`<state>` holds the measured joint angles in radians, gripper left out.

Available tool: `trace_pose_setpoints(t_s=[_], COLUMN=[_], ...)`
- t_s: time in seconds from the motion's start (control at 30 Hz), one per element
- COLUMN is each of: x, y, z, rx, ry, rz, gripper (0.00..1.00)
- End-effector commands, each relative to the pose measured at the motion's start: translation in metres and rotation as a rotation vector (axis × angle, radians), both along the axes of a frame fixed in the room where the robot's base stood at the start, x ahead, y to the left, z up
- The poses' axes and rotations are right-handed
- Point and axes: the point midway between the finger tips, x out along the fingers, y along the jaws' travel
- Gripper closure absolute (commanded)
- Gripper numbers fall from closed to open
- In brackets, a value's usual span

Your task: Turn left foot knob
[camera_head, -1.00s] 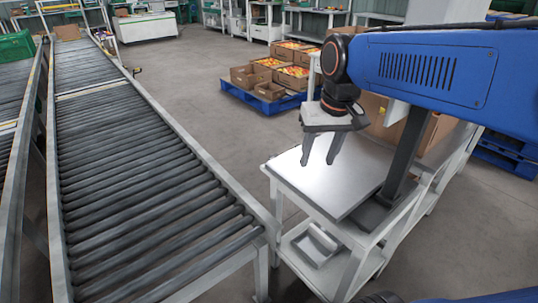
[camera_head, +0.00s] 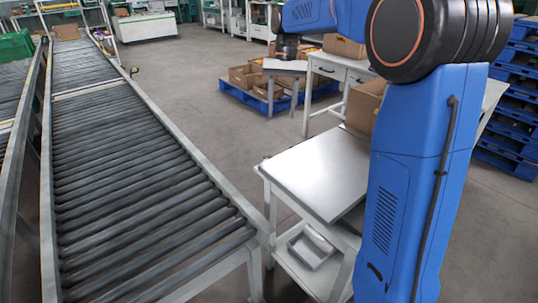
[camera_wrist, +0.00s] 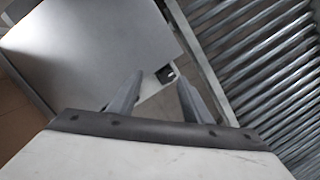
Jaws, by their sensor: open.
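The silver flat plate (camera_head: 318,172) lies on top of a white bench (camera_head: 283,190) right of the roller conveyor. A small dark piece by the plate's corner (camera_wrist: 166,73) shows in the wrist view between and beyond my fingertips; it may be the foot knob, but it is too small to be sure. The plate fills the upper left of the wrist view (camera_wrist: 90,45). My gripper (camera_wrist: 159,80) is open and empty, fingers apart. Other feet under the plate are hidden.
The roller conveyor (camera_head: 130,160) runs along the left, close to the bench. A small tray (camera_head: 312,247) lies on the bench's lower shelf. Cardboard boxes (camera_head: 365,105) stand behind the plate. Blue pallets (camera_head: 510,110) are stacked at right. The floor between is clear.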

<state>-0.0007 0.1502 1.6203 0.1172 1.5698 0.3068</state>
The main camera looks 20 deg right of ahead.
Motion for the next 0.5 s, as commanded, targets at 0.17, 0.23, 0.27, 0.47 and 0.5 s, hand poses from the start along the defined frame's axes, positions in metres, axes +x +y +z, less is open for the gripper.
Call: trace_pose_setpoints(t_s=[0.17, 0.23, 0.27, 0.47, 0.5], x=[0.043, 0.057, 0.062, 0.087, 0.090], y=[0.003, 0.004, 0.005, 0.006, 0.007], z=[-0.015, -0.021, -0.023, -0.035, -0.036], rx=[0.007, 0.009, 0.010, 0.012, 0.012], ry=[0.075, 0.102, 0.111, 0.161, 0.165], rz=[-0.027, -0.038, -0.042, -0.060, -0.062], gripper=[0.55, 0.55, 0.55, 0.55, 0.55])
